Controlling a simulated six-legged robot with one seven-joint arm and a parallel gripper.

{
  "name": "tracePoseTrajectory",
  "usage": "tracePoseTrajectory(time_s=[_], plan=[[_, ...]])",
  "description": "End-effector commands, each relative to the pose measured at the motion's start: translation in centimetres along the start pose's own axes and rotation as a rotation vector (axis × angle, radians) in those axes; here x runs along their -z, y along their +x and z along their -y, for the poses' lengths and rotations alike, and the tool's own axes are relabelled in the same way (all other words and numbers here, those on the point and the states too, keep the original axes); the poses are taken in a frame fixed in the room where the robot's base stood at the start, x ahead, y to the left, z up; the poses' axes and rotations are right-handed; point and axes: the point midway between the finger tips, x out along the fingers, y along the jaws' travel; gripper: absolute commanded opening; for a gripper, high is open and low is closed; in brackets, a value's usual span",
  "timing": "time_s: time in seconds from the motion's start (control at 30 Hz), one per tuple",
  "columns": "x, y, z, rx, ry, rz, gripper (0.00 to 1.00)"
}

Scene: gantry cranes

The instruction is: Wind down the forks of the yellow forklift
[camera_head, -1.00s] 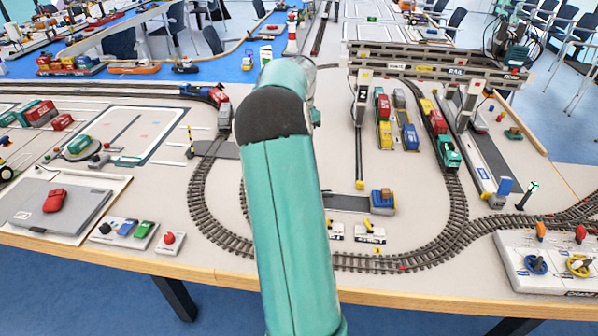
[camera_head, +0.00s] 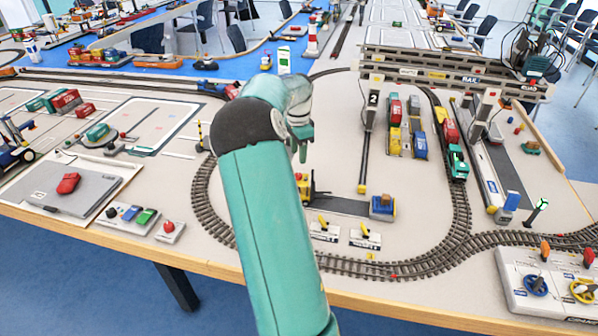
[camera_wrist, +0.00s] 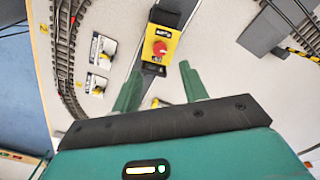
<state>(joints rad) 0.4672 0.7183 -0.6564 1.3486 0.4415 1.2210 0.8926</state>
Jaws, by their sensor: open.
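The small yellow forklift (camera_head: 303,188) stands on the table just right of my arm in the head view, with a dark upright part at its right. In the wrist view the yellow forklift (camera_wrist: 157,58) shows from above, with a round red knob on its yellow top. My gripper (camera_wrist: 160,84) is open and empty, its two green fingers apart and pointing toward the forklift, below it in the picture. In the head view my gripper hangs above and near the forklift, its fingers partly hidden. The height of the forks cannot be made out.
A grey strip (camera_head: 345,207) runs from the forklift to a blue block (camera_head: 382,207). Two white plates with yellow levers (camera_head: 324,231) (camera_head: 365,237) lie in front. Curved track (camera_head: 440,250) surrounds this area. A numbered post (camera_head: 371,110) stands behind, with a grey gantry (camera_head: 450,70) farther back.

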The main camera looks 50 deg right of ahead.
Motion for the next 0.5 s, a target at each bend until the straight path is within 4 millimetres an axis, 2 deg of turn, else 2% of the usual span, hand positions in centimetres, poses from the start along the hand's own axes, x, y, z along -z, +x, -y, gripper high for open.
tracePoseTrajectory(time_s=[0.03, 0.3, 0.5], plan=[[0.0, 1.1, 0.0, -0.004, 0.001, 0.001, 0.44], [0.0, 6.2, -0.1, -0.002, -0.001, 0.0, 0.44], [0.1, 8.1, -0.1, 0.0, -0.004, 0.0, 0.44]])
